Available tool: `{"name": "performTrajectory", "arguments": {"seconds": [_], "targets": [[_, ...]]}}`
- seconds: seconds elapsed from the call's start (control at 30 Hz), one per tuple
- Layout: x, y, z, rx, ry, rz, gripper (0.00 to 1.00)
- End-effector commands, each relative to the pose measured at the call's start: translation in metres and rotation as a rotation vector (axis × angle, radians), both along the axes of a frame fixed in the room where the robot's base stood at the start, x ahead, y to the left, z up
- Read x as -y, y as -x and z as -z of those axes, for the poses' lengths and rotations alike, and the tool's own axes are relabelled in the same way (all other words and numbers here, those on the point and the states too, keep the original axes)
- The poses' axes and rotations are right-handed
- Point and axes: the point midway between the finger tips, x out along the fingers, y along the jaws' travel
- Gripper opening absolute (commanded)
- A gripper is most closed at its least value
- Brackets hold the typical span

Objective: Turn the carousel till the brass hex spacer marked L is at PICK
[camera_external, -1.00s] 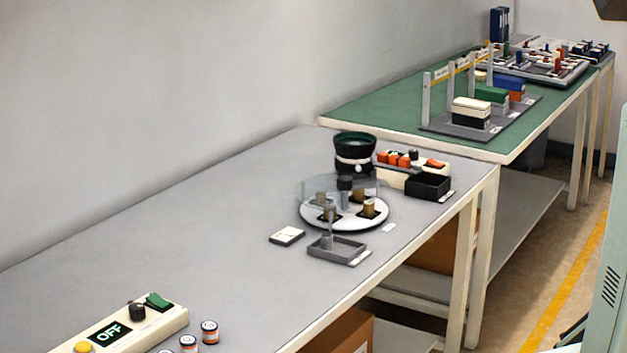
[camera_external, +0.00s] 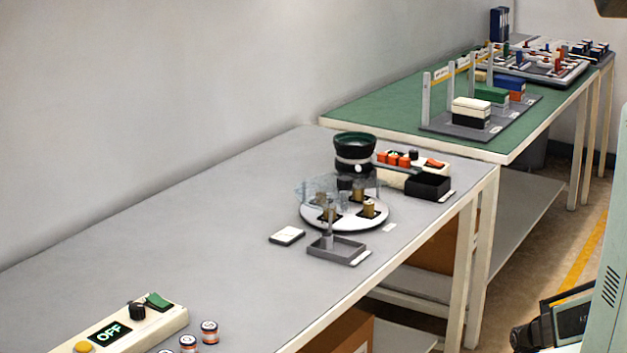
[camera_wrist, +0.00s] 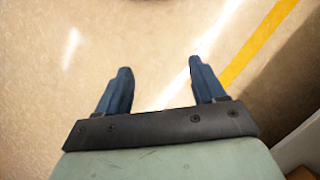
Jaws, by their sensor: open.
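The carousel (camera_external: 345,221) is a round white disc on the grey table, under a partly visible clear cover. Several brass spacers (camera_external: 368,208) stand on it in dark pockets. Their markings are too small to read, so I cannot tell which is L. A small white label (camera_external: 389,228) lies at the disc's right front edge; its text is unreadable, and I cannot tell where PICK is. My gripper (camera_wrist: 160,66) is open and empty over bare floor in the wrist view, away from the carousel.
A black bowl feeder (camera_external: 354,153) stands behind the carousel. A grey tray (camera_external: 338,250) is in front, a black bin (camera_external: 428,186) right. A control box (camera_external: 118,326) reading OFF is near left. The grey table's left middle is clear. A green table (camera_external: 400,110) stands behind.

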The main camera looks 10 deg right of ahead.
Motion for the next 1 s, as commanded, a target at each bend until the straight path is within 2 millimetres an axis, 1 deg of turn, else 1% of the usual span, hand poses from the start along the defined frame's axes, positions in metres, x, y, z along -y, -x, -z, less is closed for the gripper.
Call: {"name": "performTrajectory", "arguments": {"seconds": [0.03,0.07,0.1,0.17,0.2,0.27,0.3,0.37,0.4,0.47,0.5,0.57,0.6,0.67,0.7,0.77,0.8,0.87,0.9,0.97,1.0], "targets": [[0.002,-0.03,-0.003,0.03,0.009,0.007,0.69],[0.003,-0.043,-0.005,0.045,0.015,0.012,0.69],[0.005,-0.061,-0.01,0.065,0.022,0.019,0.69],[0.008,-0.088,-0.018,0.097,0.033,0.028,0.69],[0.009,-0.106,-0.024,0.117,0.041,0.034,0.69],[0.012,-0.133,-0.033,0.148,0.052,0.045,0.69],[0.014,-0.15,-0.04,0.168,0.058,0.051,0.69],[0.017,-0.177,-0.052,0.199,0.069,0.063,0.69],[0.019,-0.195,-0.061,0.22,0.076,0.07,0.69],[0.022,-0.221,-0.074,0.251,0.087,0.08,0.69],[0.023,-0.238,-0.083,0.272,0.093,0.09,0.69],[0.026,-0.264,-0.099,0.303,0.102,0.101,0.69],[0.028,-0.281,-0.11,0.324,0.109,0.108,0.69],[0.032,-0.306,-0.127,0.355,0.119,0.122,0.69],[0.034,-0.322,-0.139,0.377,0.124,0.129,0.69],[0.037,-0.346,-0.158,0.409,0.133,0.142,0.69],[0.039,-0.362,-0.172,0.429,0.138,0.152,0.69],[0.042,-0.386,-0.192,0.461,0.147,0.164,0.69],[0.044,-0.401,-0.208,0.482,0.153,0.173,0.69],[0.047,-0.424,-0.23,0.514,0.161,0.187,0.69],[0.05,-0.438,-0.246,0.535,0.166,0.196,0.69]]}}
